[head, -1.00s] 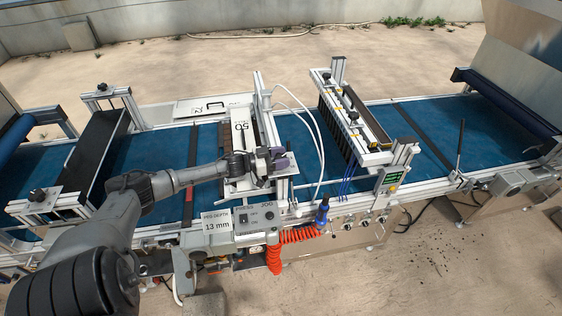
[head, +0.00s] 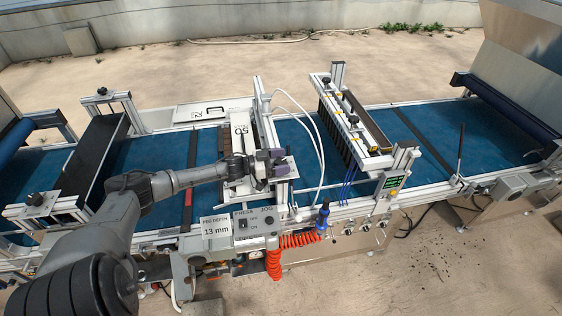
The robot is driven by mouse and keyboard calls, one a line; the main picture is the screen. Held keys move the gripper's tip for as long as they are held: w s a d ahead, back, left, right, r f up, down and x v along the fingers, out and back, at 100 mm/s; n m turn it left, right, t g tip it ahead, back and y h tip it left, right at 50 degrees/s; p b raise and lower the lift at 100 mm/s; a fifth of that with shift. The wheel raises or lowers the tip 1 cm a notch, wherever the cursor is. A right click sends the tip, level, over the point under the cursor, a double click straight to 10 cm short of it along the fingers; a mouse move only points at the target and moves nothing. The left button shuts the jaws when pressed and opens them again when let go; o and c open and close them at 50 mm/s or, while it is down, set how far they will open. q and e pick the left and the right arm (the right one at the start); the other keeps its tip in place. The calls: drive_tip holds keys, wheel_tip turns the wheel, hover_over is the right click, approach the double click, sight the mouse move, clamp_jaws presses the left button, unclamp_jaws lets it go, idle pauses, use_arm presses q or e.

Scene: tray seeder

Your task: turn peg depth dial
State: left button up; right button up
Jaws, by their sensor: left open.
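A white label reading PEG DEPTH 13 mm (head: 216,228) is fixed at the front of the machine, left of a grey box marked PRESS and JOG (head: 255,221). My left gripper (head: 276,163) is open over the press frame (head: 254,100), beside its right upright and above the label. The peg depth dial cannot be made out clearly; my gripper covers that part of the press. Whether the fingers touch anything there cannot be told. My right gripper is not in view.
A blue belt (head: 433,125) runs across under several frames. A seeding head (head: 352,122) stands to the right, with a small green display (head: 393,182) in front. White hoses (head: 318,140) arch right of my gripper. A coiled orange hose (head: 275,258) hangs in front.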

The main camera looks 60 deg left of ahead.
use_arm(q)
drive_tip(key=shift+s, duration=0.1)
drive_tip(key=p+v, duration=0.1)
drive_tip(key=v, duration=1.2)
drive_tip(key=shift+s+p, duration=0.3)
drive_tip(key=shift+a, duration=0.1)
idle(0.4)
